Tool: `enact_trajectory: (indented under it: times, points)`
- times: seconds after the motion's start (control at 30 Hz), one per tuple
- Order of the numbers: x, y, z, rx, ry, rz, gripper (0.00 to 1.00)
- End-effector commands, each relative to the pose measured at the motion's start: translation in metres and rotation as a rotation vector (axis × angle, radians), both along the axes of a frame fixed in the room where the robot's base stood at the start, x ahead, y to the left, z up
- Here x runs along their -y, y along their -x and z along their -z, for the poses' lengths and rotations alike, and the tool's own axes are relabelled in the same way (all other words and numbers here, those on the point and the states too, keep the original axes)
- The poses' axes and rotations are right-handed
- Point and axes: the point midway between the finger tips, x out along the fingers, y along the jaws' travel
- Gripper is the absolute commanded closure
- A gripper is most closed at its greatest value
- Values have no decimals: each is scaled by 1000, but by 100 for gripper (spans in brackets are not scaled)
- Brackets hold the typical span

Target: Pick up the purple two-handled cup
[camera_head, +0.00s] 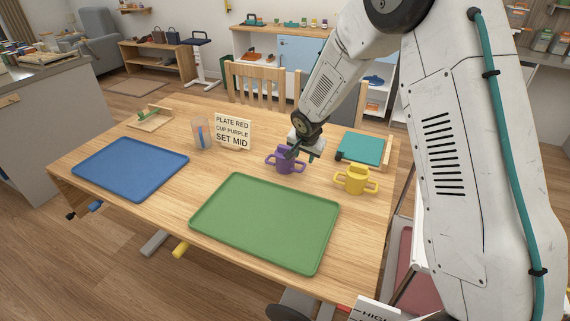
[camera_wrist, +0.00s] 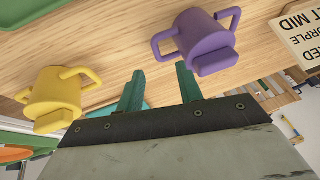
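The purple two-handled cup (camera_head: 285,161) stands on the wooden table behind the green tray. In the wrist view the purple cup (camera_wrist: 203,42) is at the upper middle, with a handle on each side. My gripper (camera_head: 303,148) is right at the cup in the head view and partly covers it. In the wrist view my gripper (camera_wrist: 160,82) has its two teal fingers apart with only table and a teal edge between them. The cup lies beyond the right-hand finger, not between the fingers. I cannot tell whether that finger touches it.
A yellow two-handled cup (camera_head: 355,180) stands to the right, near a teal tray (camera_head: 362,148). A green tray (camera_head: 265,222) lies in front and a blue tray (camera_head: 130,168) at left. A sign (camera_head: 232,131) and a clear tumbler (camera_head: 202,136) stand left of the purple cup.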

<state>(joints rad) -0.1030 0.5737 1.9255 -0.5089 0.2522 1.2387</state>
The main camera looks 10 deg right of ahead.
Motion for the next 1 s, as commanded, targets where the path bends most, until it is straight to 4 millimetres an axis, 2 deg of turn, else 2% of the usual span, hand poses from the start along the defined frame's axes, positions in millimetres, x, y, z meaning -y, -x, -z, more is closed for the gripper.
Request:
enact_trajectory:
  times: [0.53, 0.83, 0.87, 0.9, 1.0]
  points:
    - [9, -24, 66, -1, 0, 1, 64]
    - [10, -27, 70, 0, 0, 1, 64]
    - [10, -27, 70, 0, 0, 1, 67]
    - [10, -27, 70, 0, -1, 2, 78]
    - [10, -27, 70, 0, 0, 1, 100]
